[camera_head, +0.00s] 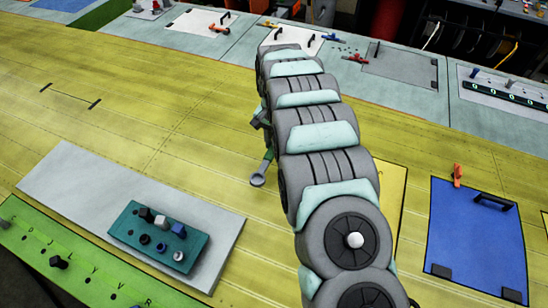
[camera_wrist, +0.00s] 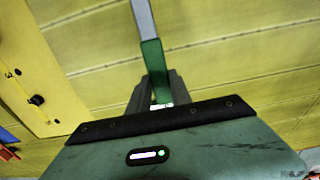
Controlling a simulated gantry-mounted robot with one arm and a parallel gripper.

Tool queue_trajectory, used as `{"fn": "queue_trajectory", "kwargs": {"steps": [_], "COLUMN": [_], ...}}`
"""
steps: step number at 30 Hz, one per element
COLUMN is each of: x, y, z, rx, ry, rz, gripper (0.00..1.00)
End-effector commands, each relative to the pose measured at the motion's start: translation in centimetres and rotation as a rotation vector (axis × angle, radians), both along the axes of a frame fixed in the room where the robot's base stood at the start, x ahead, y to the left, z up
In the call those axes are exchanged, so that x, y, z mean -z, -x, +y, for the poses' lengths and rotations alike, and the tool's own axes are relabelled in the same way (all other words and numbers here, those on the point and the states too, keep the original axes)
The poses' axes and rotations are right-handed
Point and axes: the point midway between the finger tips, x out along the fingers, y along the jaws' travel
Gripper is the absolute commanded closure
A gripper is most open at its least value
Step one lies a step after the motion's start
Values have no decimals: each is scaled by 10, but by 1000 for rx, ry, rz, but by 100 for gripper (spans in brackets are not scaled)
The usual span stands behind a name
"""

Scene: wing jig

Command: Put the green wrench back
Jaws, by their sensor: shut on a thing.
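The green wrench (camera_wrist: 152,58) is held between the fingers of my gripper (camera_wrist: 157,92) in the wrist view. Its green part sits by the fingers and a grey part extends away from them, to the top edge of the picture. In the head view, the wrench (camera_head: 268,165) hangs at a slant beside my arm, above the yellow surface, with a ring-shaped end at the bottom. My gripper (camera_head: 262,120) is shut on it there and mostly hidden by my arm.
A grey plate (camera_head: 85,182) carries a teal block (camera_head: 130,240) with several pegs. A blue panel (camera_head: 470,240) lies at right, with an orange tool (camera_head: 457,175) at its top edge. White panels (camera_head: 200,22) and coloured tools line the back. The yellow surface (camera_head: 150,110) is largely clear at left.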

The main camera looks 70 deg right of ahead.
Motion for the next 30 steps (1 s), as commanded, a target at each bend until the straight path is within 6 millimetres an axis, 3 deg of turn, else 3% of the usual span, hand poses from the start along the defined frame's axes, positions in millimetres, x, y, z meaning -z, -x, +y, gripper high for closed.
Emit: {"fn": "queue_trajectory", "kwargs": {"steps": [8, 18, 29, 30], "x": [13, 44, 49, 49], "y": [0, -1, -1, -1], "z": [-1, 0, -1, -1], "rx": [0, 0, -1, 0], "ry": [2, 2, 3, 3], "rz": [-2, -2, -3, -2], "gripper": [100, 100, 100, 74]}}
